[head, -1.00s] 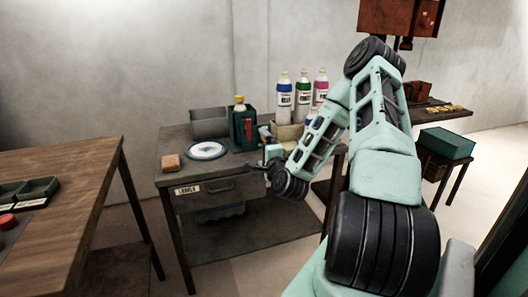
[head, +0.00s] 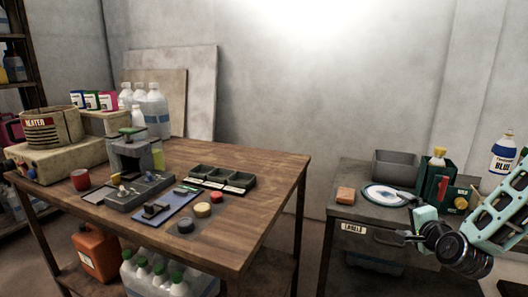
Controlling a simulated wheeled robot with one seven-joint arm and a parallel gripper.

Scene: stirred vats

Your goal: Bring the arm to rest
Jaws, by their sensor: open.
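My gripper (head: 396,217) shows at the right of the head view, its two fingers apart with nothing between them. It is in front of the grey side table, near the white plate with a blue rim (head: 385,196). From this angle I cannot tell how far it is from the table edge. My pale green arm (head: 497,210) runs from the gripper out of the right edge of the picture, so most of it is hidden.
The grey table (head: 345,213) bears a sponge (head: 345,195), a grey bin (head: 394,166), a green container (head: 433,182) and a blue-labelled bottle (head: 502,158). A wooden bench (head: 262,170) at left holds trays, jars and a heater box (head: 45,130). A gap separates the tables.

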